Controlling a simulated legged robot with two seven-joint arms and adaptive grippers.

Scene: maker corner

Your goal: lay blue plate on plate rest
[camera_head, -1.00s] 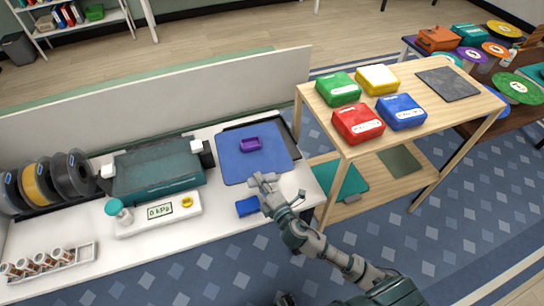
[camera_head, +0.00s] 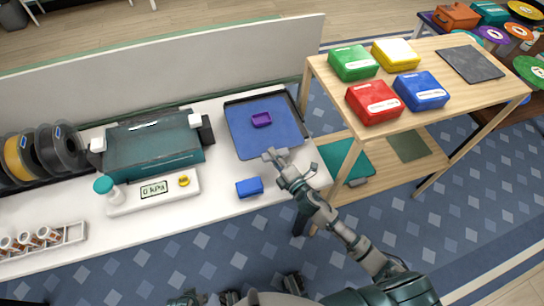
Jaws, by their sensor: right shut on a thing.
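The blue plate (camera_head: 262,137) lies at the right end of the white bench, over the dark plate rest (camera_head: 256,97). The rest's black rim shows along the plate's back and right sides. The plate looks nearly flat; I cannot tell whether it is fully down. A small purple box (camera_head: 261,120) sits on the plate. My right gripper (camera_head: 274,155) is shut on the plate's front edge, its arm coming from the lower right.
A small blue box (camera_head: 249,187) lies on the bench just in front of the plate. A teal machine (camera_head: 153,146) stands left. A wooden shelf (camera_head: 440,118) with coloured boxes stands close on the right. A low white panel (camera_head: 170,78) runs behind the bench.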

